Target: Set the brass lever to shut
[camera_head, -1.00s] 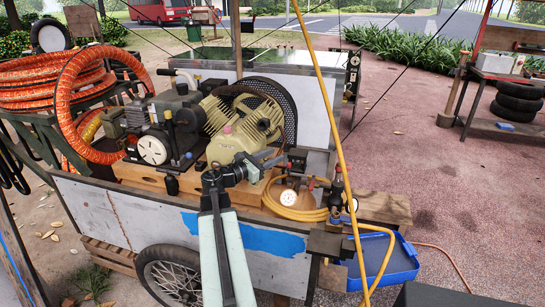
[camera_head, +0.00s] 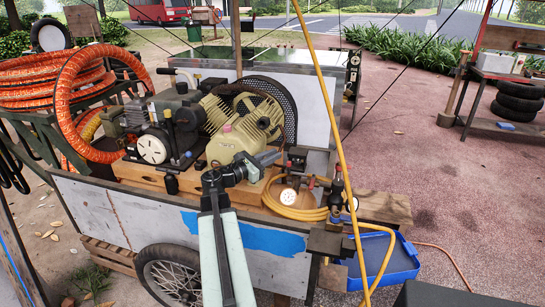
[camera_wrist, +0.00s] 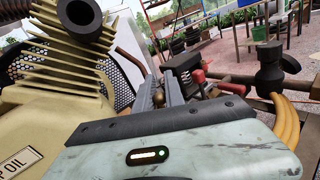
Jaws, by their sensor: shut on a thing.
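My gripper (camera_head: 279,154) reaches over the front of the compressor cart, to the right of the beige compressor (camera_head: 231,141). In the wrist view my gripper (camera_wrist: 166,88) shows its two grey fingers close together. A small rounded brass piece of the lever (camera_wrist: 158,97) shows at the fingers, which are shut on it. The rest of the lever is hidden behind the fingers and the pale arm cover. In the head view I cannot make out the lever, so its exact angle cannot be told.
A red handle (camera_wrist: 198,77) and dark fittings sit just right of the fingers. A coiled yellow hose (camera_head: 292,208) lies on the cart's front right, near a white gauge (camera_head: 289,197). A yellow hose (camera_head: 328,100) hangs across the view. A blue tray (camera_head: 397,267) stands low right.

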